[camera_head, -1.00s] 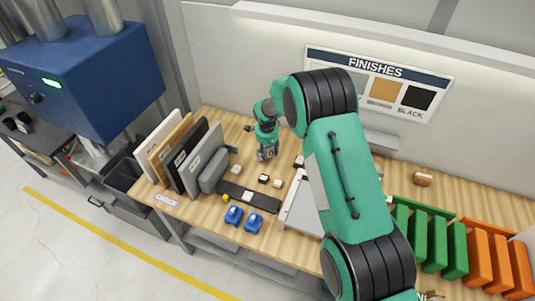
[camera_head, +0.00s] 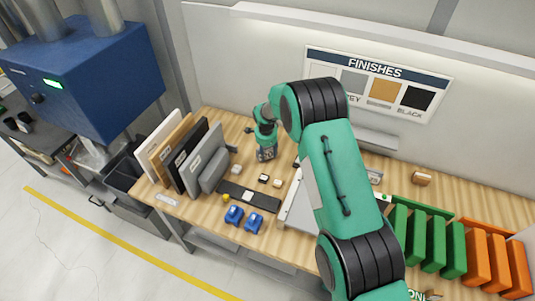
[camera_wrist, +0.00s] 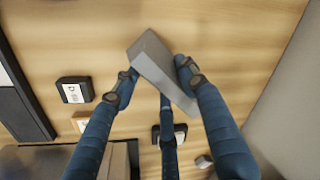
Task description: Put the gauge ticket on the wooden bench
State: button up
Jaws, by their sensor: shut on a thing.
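My gripper (camera_wrist: 158,73) is shut on a plain grey flat-sided piece (camera_wrist: 150,54), which I take to be the gauge ticket. It is tilted between the fingertips, and no writing shows on the side I see. The wooden bench (camera_wrist: 60,35) fills most of the wrist view behind it; I cannot tell whether the piece touches the wood. In the head view the end of my arm (camera_head: 266,152) is over the back left part of the bench (camera_head: 218,122). The held piece is not clear there.
Boards (camera_head: 190,150) stand upright at the bench's left. Small blocks and a dark strip (camera_head: 262,202) lie in front of my gripper, with blue clamps (camera_head: 234,215) nearer the edge. A dark block with a white label (camera_wrist: 75,90) lies close by. Green bins (camera_head: 432,240) stand at the right.

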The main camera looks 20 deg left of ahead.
jog(key=shift+f, duration=0.5)
jog(key=o, duration=0.8)
jog(key=shift+f, duration=0.1)
jog(key=shift+o, duration=0.2)
jog(key=shift+r, duration=0.2)
notch_tip(320, 180, up, 12)
jog(key=s+b, duration=0.1)
jog(key=s, duration=0.1)
jog(key=shift+d+f+b, duration=0.15)
jog(key=shift+b, duration=0.15)
jog(key=shift+w, duration=0.1)
dwell(0.5)
